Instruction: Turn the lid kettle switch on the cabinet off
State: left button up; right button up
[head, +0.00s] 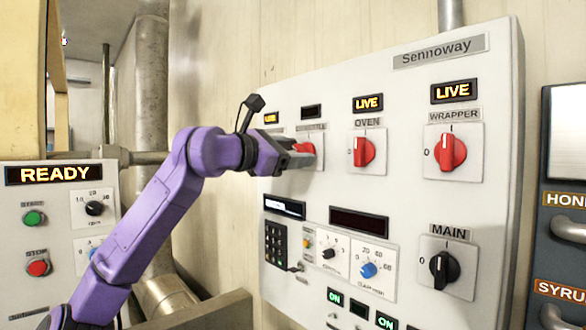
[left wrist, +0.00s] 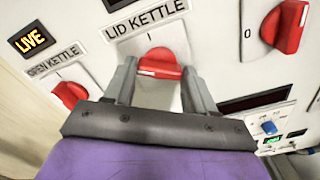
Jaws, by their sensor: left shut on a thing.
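The lid kettle switch is a red rotary knob (left wrist: 160,63) under the "LID KETTLE" label in the left wrist view. It sits between the two grey fingers of my left gripper (left wrist: 160,72), its bar lying roughly crosswise from finger to finger. In the head view my left gripper (head: 301,156) reaches the knob (head: 308,149) from the left and is shut on it, hiding part of it and its label. The small display (head: 311,112) above this switch is dark. The white cabinet (head: 410,75) carries the switch. My right gripper is not in view.
The open kettle knob (left wrist: 70,94) is close to the left, with a lit "LIVE" display (left wrist: 33,39). The oven knob (head: 364,152) and wrapper knob (head: 450,151) are to the right, both with lit "LIVE" displays. A black main switch (head: 443,268) and keypad (head: 277,245) sit lower.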

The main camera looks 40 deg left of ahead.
pick_arm(q)
jog(key=shift+n+b, duration=2.2)
jog(key=shift+n, duration=0.9)
jog(key=shift+r, duration=0.1)
jog(key=o, duration=1)
jog(key=shift+w, duration=0.1)
jog(key=shift+o, duration=0.2)
